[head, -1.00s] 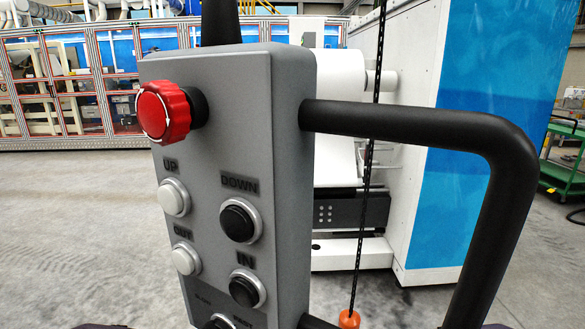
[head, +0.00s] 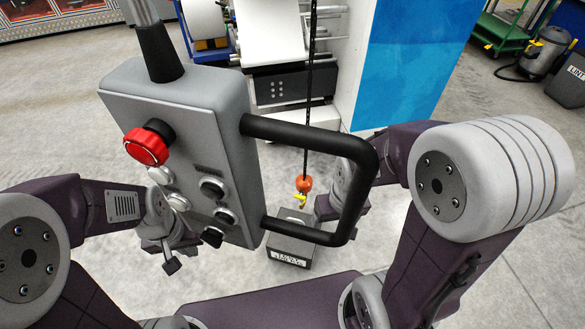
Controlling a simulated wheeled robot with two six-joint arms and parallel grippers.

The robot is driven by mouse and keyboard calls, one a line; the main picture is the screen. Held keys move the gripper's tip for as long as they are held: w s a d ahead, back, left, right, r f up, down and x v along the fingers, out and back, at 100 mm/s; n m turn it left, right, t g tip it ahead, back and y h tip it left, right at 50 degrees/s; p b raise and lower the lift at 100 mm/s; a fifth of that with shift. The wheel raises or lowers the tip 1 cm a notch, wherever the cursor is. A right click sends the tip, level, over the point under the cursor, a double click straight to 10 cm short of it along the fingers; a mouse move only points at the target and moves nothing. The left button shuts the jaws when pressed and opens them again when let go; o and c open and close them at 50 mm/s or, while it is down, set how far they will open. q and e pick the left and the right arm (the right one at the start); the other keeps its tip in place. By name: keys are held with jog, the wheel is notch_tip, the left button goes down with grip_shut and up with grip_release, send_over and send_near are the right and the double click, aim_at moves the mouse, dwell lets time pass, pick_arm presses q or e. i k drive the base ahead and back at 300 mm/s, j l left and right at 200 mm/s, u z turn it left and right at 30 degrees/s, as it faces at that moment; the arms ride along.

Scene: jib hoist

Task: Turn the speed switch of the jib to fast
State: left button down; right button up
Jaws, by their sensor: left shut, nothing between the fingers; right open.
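The grey control pendant (head: 235,150) hangs close in front of me, with a black side handle (head: 310,134) on its right. A red stop knob (head: 146,147) and several buttons are on its face. The black speed switch (head: 212,237) sits at the bottom of the face, seen steeply from above, so its setting cannot be read. My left gripper (head: 171,267) is shut and empty, lower left of the switch and apart from it. My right gripper (head: 322,210) is open, behind the pendant's handle and partly hidden by it.
A chain with an orange hook block (head: 304,184) hangs behind the handle. Below it a dark labelled weight (head: 290,250) stands on the floor. A white and blue machine (head: 415,60) stands behind. A green cart (head: 505,35) is at the far right. Floor between is clear.

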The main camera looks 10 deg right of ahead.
aim_at(212, 236)
jog(key=k+j, duration=0.1)
jog(key=k, duration=0.4)
jog(key=k+j, duration=0.1)
jog(key=k, duration=0.35)
jog(key=l+u, duration=0.05)
